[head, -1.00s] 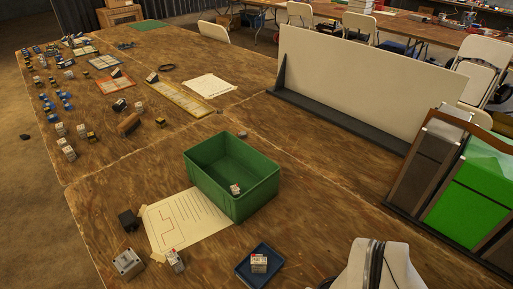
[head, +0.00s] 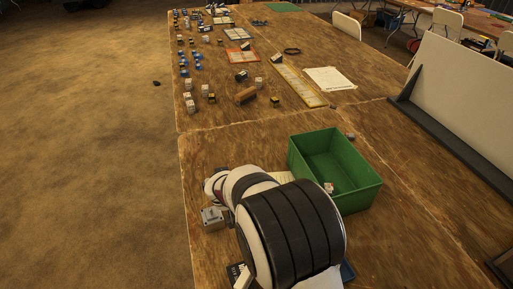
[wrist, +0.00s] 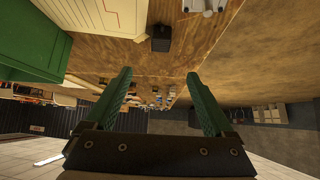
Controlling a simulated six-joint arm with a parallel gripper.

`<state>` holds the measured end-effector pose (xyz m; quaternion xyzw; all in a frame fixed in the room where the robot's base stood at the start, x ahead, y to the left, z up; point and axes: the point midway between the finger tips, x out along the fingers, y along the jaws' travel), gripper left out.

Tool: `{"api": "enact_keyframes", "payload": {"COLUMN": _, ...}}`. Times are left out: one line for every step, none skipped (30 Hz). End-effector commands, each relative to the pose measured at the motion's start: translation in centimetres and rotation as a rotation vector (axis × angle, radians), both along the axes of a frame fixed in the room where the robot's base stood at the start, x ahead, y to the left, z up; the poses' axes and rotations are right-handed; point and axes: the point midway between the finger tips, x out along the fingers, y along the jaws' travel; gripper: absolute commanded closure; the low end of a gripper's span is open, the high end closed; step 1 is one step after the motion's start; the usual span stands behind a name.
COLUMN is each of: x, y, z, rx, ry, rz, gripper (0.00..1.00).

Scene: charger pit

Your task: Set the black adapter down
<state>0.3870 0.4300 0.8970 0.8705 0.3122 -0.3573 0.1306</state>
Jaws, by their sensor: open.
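The black adapter (wrist: 161,38) sits on the wooden table in the wrist view, near the table's edge and beside a white printed sheet. My gripper (wrist: 160,74) is open, its two green fingers wide apart with nothing between them. The adapter shows beyond the fingertips and apart from them. In the head view my white and black arm covers most of the adapter's area, and my fingers are hidden there.
A grey box (head: 213,217) lies left of my arm near the table edge. Several small items and trays fill the far table. A white panel (head: 465,95) stands at right.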

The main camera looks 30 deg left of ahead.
Motion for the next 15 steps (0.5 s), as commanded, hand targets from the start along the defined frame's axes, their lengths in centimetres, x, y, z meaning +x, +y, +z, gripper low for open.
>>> {"api": "enact_keyframes", "payload": {"x": -0.2, "y": 0.6, "z": -0.7, "rx": -0.001, "ry": 0.007, "rz": 0.013, "gripper": 0.12}}
{"api": "enact_keyframes", "payload": {"x": 0.0, "y": 1.0, "z": -1.1, "rx": -0.001, "ry": 0.009, "rz": 0.016, "gripper": 0.12}}
{"api": "enact_keyframes", "payload": {"x": 0.5, "y": 1.4, "z": -1.8, "rx": -0.001, "ry": 0.01, "rz": 0.017, "gripper": 0.12}}
{"api": "enact_keyframes", "payload": {"x": 1.0, "y": 1.7, "z": -2.5, "rx": -0.001, "ry": 0.011, "rz": 0.016, "gripper": 0.12}}
{"api": "enact_keyframes", "payload": {"x": 1.5, "y": 2.1, "z": -3.2, "rx": -0.002, "ry": 0.01, "rz": 0.015, "gripper": 0.12}}
{"api": "enact_keyframes", "payload": {"x": 2.2, "y": 2.7, "z": -4.0, "rx": -0.001, "ry": 0.009, "rz": 0.015, "gripper": 0.12}}
{"api": "enact_keyframes", "payload": {"x": 2.7, "y": 3.1, "z": -4.7, "rx": 0.0, "ry": 0.01, "rz": 0.013, "gripper": 0.12}}
{"api": "enact_keyframes", "payload": {"x": 3.2, "y": 3.5, "z": -5.3, "rx": -0.001, "ry": 0.01, "rz": 0.013, "gripper": 0.12}}
{"api": "enact_keyframes", "payload": {"x": 3.8, "y": 3.9, "z": -6.1, "rx": 0.0, "ry": 0.009, "rz": 0.013, "gripper": 0.12}}
{"api": "enact_keyframes", "payload": {"x": 4.2, "y": 4.2, "z": -6.5, "rx": 0.001, "ry": 0.009, "rz": 0.011, "gripper": 0.12}}
{"api": "enact_keyframes", "payload": {"x": 4.5, "y": 4.4, "z": -6.8, "rx": 0.0, "ry": 0.008, "rz": 0.011, "gripper": 0.12}}
{"api": "enact_keyframes", "payload": {"x": 4.8, "y": 4.7, "z": -7.2, "rx": 0.0, "ry": 0.008, "rz": 0.011, "gripper": 0.12}}
{"api": "enact_keyframes", "payload": {"x": 5.0, "y": 4.8, "z": -7.4, "rx": 0.0, "ry": 0.008, "rz": 0.01, "gripper": 0.12}}
{"api": "enact_keyframes", "payload": {"x": 5.1, "y": 5.0, "z": -7.6, "rx": 0.0, "ry": 0.008, "rz": 0.011, "gripper": 0.12}}
{"api": "enact_keyframes", "payload": {"x": 5.3, "y": 5.1, "z": -7.8, "rx": 0.0, "ry": 0.008, "rz": 0.011, "gripper": 0.12}}
